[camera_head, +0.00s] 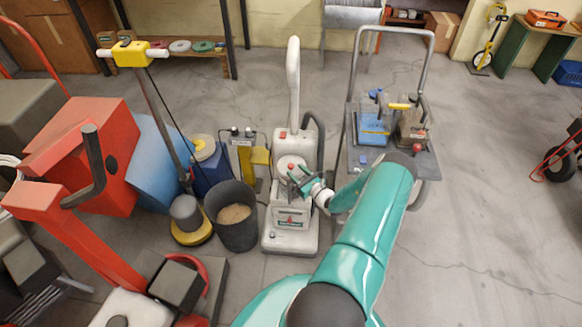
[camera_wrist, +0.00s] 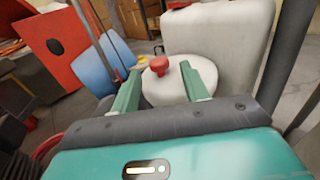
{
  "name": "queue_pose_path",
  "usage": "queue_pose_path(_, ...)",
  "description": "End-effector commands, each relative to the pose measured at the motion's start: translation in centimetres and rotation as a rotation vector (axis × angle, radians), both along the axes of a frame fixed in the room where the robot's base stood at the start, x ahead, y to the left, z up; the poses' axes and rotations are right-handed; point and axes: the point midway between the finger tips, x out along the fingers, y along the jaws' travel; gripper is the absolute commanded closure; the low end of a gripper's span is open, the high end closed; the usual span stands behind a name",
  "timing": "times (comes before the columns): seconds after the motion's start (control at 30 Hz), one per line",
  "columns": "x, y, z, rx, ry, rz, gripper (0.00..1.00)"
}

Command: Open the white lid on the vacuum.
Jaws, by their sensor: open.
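The vacuum (camera_head: 290,215) is a white upright machine with a tall handle, standing on the floor near the middle of the head view. Its round white lid (camera_head: 284,163) sits on the front of the body, with a small red knob (camera_head: 291,166) on it. In the wrist view the lid (camera_wrist: 164,91) and red knob (camera_wrist: 158,68) appear between the fingers. My gripper (camera_head: 300,182) is open at the lid, its green fingers (camera_wrist: 164,67) on either side of the knob. I cannot tell whether they touch the lid. The lid looks shut.
A dark bucket (camera_head: 217,230) and a yellow-based floor polisher (camera_head: 191,236) stand left of the vacuum. A cart (camera_head: 346,185) with bottles stands close on its right. Red machinery (camera_head: 92,160) fills the left side. The floor at the right is mostly clear.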

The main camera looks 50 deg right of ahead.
Motion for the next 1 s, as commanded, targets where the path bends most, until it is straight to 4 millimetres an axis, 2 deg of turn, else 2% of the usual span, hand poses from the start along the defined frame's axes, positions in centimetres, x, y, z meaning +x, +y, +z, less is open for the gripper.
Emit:
queue_pose_path(0.1,2.2,-0.1,0.0,-0.001,-0.001,0.002,0.55)
queue_pose_path(0.23,3.6,-0.3,0.0,0.0,-0.001,0.001,0.55)
queue_pose_path(0.6,4.3,-0.5,0.0,0.0,0.0,0.001,0.55)
queue_pose_path(0.83,4.2,-0.4,0.0,0.0,0.0,0.001,1.0)
queue_pose_path(1.0,4.2,-0.4,0.0,0.001,0.0,0.001,1.0)
